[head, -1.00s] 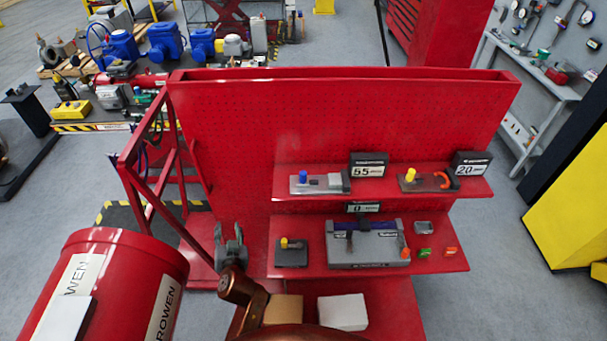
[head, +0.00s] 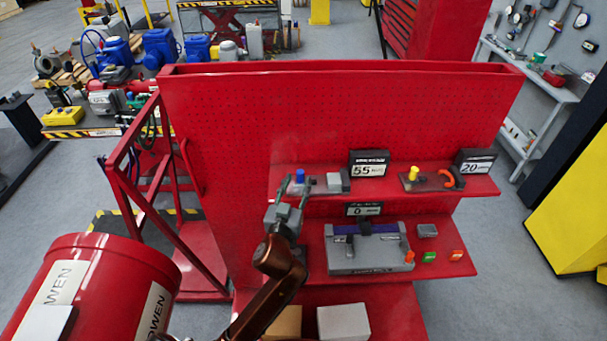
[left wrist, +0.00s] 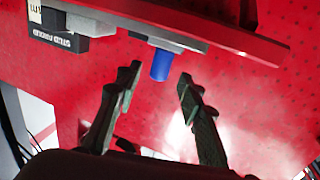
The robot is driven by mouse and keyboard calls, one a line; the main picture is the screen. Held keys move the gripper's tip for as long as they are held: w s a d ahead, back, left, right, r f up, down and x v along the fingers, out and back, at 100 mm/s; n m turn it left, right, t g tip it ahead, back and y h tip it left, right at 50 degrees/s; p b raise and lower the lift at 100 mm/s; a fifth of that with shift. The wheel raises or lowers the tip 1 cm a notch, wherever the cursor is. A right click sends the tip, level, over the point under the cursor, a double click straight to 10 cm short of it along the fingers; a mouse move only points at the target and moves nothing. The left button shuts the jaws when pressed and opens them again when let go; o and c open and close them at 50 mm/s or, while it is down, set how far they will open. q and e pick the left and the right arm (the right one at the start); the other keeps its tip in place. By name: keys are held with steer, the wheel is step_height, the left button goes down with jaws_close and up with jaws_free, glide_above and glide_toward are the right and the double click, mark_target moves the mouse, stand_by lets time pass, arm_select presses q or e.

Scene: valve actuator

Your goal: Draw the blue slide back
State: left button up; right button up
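The slide with the blue knob (head: 300,176) is on the left of the upper red shelf, with a grey block (head: 338,181) to its right. In the head view my left gripper (head: 293,188) is in front of this slide and hides part of it. In the left wrist view its two dark fingers (left wrist: 157,88) are open and apart. The blue knob (left wrist: 161,66) shows between and just beyond their tips, and the gap between is empty. My right gripper is not in view.
A yellow-knobbed slide (head: 413,174) with an orange handle sits right on the same shelf. Below is a grey fixture (head: 368,257) with a blue bar, beside green and orange buttons (head: 456,255). Display signs (head: 368,165) stand behind. The red pegboard (head: 230,130) rises behind the shelves.

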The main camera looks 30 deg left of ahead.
mark_target(299, 177)
arm_select(q)
steer(key=shift+p+x, duration=0.35)
steer(key=shift+x, duration=1.8)
steer(key=shift+d, duration=0.1)
steer(key=shift+c, duration=0.2)
jaws_close()
